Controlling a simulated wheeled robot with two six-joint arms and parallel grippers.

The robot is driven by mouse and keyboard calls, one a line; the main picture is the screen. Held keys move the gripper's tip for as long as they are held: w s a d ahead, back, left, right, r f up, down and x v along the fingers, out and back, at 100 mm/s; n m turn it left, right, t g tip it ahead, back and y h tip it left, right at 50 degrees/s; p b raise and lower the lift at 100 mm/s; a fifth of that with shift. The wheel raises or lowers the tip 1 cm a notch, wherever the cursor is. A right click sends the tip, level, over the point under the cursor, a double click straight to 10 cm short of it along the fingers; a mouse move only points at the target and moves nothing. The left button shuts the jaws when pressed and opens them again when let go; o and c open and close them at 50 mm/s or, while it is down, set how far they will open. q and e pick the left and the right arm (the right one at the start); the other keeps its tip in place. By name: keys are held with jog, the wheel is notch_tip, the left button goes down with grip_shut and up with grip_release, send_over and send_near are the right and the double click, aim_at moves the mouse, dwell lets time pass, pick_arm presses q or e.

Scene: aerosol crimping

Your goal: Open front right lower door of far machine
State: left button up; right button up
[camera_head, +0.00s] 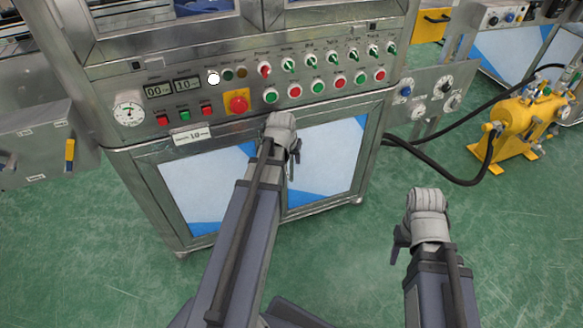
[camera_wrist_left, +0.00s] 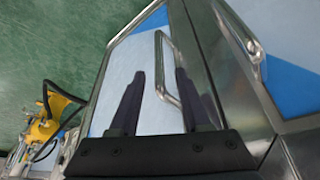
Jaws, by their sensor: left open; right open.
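The machine's front right lower door (camera_head: 328,160) has a white and blue panel in a metal frame and looks closed. In the left wrist view its pale panel (camera_wrist_left: 119,68) fills the middle. A bent metal bar handle (camera_wrist_left: 159,62) stands on the door. My left gripper (camera_head: 293,163) is in front of this door, near its left edge. Its two dark fingers (camera_wrist_left: 160,75) are open, with the handle showing between them; contact cannot be told. The handle is hidden behind my left arm in the head view. My right gripper (camera_head: 398,248) is open and empty, over the floor.
The control panel (camera_head: 335,62) with buttons and switches is just above the doors. The left lower door (camera_head: 195,180) is beside it. Black hoses (camera_head: 440,174) run to a yellow pump (camera_head: 520,125) at right. Green floor (camera_head: 350,260) in front is clear.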

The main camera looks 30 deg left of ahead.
aim_at(291, 161)
pick_arm(q)
jog(key=b+x, duration=0.3)
jog(key=x, duration=0.1)
jog(key=shift+w+f, duration=0.1)
jog(key=shift+f, duration=0.2)
grip_shut()
dwell(1.2)
